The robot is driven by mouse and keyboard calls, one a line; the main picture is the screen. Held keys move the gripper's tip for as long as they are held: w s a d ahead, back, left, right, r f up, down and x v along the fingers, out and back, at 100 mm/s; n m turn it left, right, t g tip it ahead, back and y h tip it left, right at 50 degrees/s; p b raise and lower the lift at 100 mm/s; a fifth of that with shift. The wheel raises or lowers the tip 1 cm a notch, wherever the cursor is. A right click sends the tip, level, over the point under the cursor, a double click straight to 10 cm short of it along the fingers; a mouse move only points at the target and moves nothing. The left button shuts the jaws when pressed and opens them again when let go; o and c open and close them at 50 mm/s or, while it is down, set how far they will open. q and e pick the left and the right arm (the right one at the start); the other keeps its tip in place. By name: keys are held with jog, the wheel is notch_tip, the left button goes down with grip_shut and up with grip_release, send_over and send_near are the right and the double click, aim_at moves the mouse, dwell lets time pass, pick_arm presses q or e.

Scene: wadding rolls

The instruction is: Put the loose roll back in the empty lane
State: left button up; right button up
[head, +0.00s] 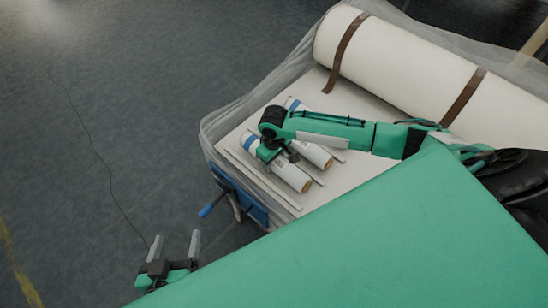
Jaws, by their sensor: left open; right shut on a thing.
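Two small white rolls with blue bands and tan ends lie on a pale board (266,191) with thin raised dividers. The front roll (290,174) lies slanted from upper left to lower right. The rear roll (318,154) lies roughly parallel behind it, partly hidden by my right arm. My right gripper (279,155) is shut on the front roll near its middle, reaching in from the right. Whether that roll touches the board is hard to tell. The empty lane cannot be made out clearly. My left gripper (176,247) is open and empty at the lower left, over the floor.
A large cream roll (395,62) with two brown straps (342,49) lies behind the board. Crumpled clear wrapping (243,108) surrounds the load. A blue part with a handle (213,203) sticks out at its front left corner. The dark floor (110,120) at left is mostly clear.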

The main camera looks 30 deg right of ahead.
jog(key=shift+f, duration=0.1)
jog(key=o, duration=1.3)
